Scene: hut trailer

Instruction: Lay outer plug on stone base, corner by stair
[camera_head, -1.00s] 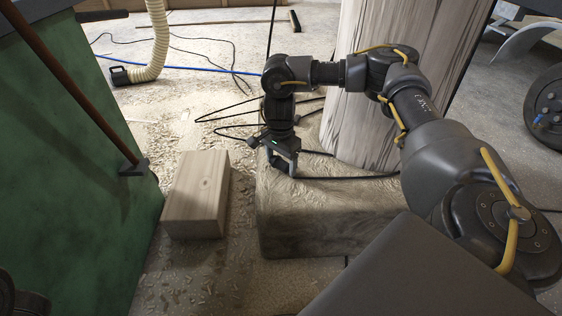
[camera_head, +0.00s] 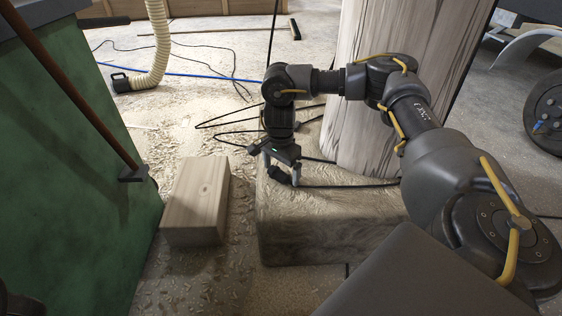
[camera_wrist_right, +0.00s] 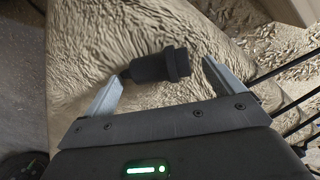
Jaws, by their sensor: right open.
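The black plug (camera_wrist_right: 160,66) lies on its side on the stone base (camera_head: 330,235), close to the base's left end. In the head view the plug (camera_head: 281,177) is a small dark shape under my right gripper (camera_head: 282,174), whose fingers are spread. The stone base (camera_wrist_right: 110,30) also fills the wrist view's background. I cannot make out the plug's cable clearly. My left gripper is not visible.
A wooden block (camera_head: 197,200), possibly the stair, stands just left of the base. A large pale post (camera_head: 385,120) rises behind the base. Black cables (camera_head: 345,185) cross the base and floor. A green cabinet (camera_head: 75,190) bounds the left; a ribbed hose (camera_head: 158,45) lies behind.

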